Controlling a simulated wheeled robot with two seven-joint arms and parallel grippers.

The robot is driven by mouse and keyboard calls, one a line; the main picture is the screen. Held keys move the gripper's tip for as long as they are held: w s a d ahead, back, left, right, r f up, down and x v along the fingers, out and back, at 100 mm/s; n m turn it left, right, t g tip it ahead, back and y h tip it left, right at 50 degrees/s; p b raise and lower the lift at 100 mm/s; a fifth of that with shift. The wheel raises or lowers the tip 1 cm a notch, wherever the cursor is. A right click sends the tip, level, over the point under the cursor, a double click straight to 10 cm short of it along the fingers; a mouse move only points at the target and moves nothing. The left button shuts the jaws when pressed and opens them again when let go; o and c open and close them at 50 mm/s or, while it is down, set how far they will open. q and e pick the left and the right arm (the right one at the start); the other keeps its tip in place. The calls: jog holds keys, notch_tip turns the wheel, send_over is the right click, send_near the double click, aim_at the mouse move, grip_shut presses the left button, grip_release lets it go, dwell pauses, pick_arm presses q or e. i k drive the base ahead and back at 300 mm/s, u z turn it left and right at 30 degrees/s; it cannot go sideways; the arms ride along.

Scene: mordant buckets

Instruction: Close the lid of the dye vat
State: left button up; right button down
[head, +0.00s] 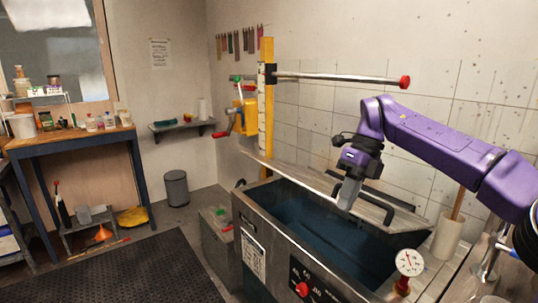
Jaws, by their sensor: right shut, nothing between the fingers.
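The dye vat (262,216) is a grey metal tank in the middle of the head view, with dark blue liquid showing inside. Its lid (408,219) is a long metal panel along the back side, raised so that the vat's mouth is open. A black bar handle (378,203) sits on the lid. My right gripper (345,205) reaches in from the right on a purple arm, fingers pointing down and shut with nothing between them. It overlaps the lid beside the handle; I cannot tell whether it touches. My left gripper is out of view.
A yellow post (266,100) carries a horizontal bar with a red end (404,82) above the vat. A round gauge (409,262) stands at the vat's front right corner. A workbench (72,141) and a grey bin (176,189) are at left. The floor mat (130,275) is clear.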

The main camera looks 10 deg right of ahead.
aim_at(390, 214)
jog(key=i, duration=1.7)
jog(key=z, duration=0.15)
